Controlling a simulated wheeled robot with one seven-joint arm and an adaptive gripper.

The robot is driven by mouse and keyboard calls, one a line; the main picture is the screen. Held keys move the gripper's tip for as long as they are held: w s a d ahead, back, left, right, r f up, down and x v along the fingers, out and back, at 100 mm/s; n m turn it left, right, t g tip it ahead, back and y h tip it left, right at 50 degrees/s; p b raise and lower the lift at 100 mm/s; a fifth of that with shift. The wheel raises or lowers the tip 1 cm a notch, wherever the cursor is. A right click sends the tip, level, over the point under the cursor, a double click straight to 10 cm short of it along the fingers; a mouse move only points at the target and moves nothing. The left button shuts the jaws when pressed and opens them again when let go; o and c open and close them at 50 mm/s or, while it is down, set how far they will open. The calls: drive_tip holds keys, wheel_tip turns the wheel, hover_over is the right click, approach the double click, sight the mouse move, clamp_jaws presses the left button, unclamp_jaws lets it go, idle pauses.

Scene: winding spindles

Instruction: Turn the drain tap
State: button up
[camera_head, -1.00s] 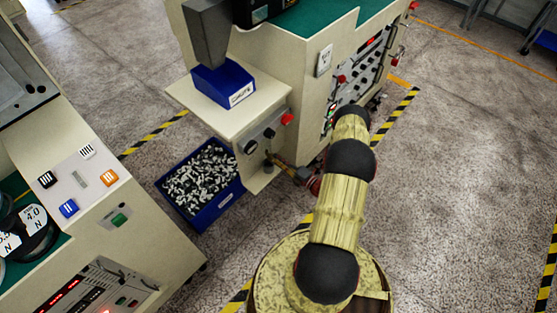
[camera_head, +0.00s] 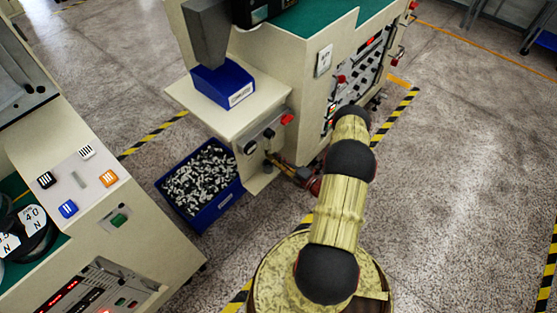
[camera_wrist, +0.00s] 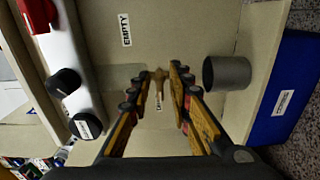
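The drain tap, a small brass-coloured piece (camera_wrist: 158,78), shows in the wrist view on the beige machine face. A label below it is partly hidden. My gripper (camera_wrist: 161,82) is open, with one finger on each side of the tap. A gap shows between the tap and the fingers, and I cannot tell whether either touches it. In the head view my gripper (camera_head: 280,163) is at the machine's lower front, under the red knob, and the tap there is too small to make out clearly.
A grey cylinder (camera_wrist: 227,73) stands out close to the right finger. Black knobs (camera_wrist: 64,82) and a red knob (camera_wrist: 36,14) are at left. A blue bin of small parts (camera_head: 207,219) sits on the floor beside the machine. A small blue tray (camera_head: 222,82) stands on the shelf above.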

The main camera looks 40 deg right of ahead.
drive_tip(key=shift+o, duration=0.4)
drive_tip(key=s, duration=1.2)
drive_tip(key=shift+d, duration=0.45)
